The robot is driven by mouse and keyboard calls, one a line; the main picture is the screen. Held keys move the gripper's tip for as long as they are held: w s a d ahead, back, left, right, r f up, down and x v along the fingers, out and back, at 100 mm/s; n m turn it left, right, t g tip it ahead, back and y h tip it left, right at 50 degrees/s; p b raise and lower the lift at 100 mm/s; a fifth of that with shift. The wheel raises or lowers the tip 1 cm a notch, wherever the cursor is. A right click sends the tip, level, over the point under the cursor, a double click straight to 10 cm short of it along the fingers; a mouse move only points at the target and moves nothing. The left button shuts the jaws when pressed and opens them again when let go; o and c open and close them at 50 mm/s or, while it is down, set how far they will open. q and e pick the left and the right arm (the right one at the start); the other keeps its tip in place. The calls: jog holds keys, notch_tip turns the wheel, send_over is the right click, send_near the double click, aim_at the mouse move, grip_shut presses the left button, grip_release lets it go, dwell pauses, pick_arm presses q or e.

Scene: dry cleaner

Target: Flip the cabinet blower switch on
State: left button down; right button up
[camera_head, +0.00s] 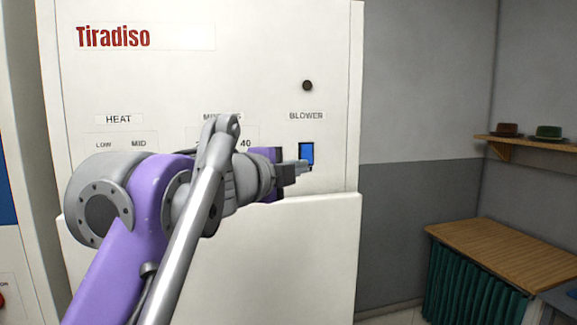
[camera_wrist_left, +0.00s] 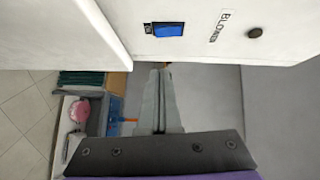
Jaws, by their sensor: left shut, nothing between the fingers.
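The blower switch (camera_head: 307,152) is a blue rocker in a dark frame on the white cabinet (camera_head: 280,50), under the BLOWER label (camera_head: 306,116). It also shows in the left wrist view (camera_wrist_left: 168,30), turned sideways. My left gripper (camera_head: 304,166) is shut and empty, with its fingertips overlapping the lower left part of the switch in the head view. In the left wrist view, the fingertips (camera_wrist_left: 160,72) show apart from the switch, past the edge of the cabinet face. I cannot tell which way the rocker is set. My right gripper is not in view.
A dark round knob or light (camera_head: 307,85) sits above the label. My left arm hides part of the panel with the HEAT label (camera_head: 119,119). A wooden-topped counter (camera_head: 500,250) with a green curtain and a shelf with hats (camera_head: 549,132) stand right.

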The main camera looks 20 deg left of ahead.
aim_at(310, 163)
pick_arm(q)
jog(key=shift+w+a+f+p, duration=0.15)
jog(key=shift+w+a, duration=0.05)
jog(key=shift+w, duration=1.15)
jog(key=shift+w+a+f+p, duration=0.15)
jog(key=shift+w+a+p, duration=0.1)
jog(key=shift+w, duration=1.1)
jog(key=shift+w+a+f+p, duration=0.1)
jog(key=shift+w+a+f, duration=0.1)
jog(key=shift+w, duration=1.15)
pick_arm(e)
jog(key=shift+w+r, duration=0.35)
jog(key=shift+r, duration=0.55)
pick_arm(q)
jog(key=shift+w+a, duration=0.2)
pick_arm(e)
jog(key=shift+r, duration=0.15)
pick_arm(q)
jog(key=shift+f, duration=0.1)
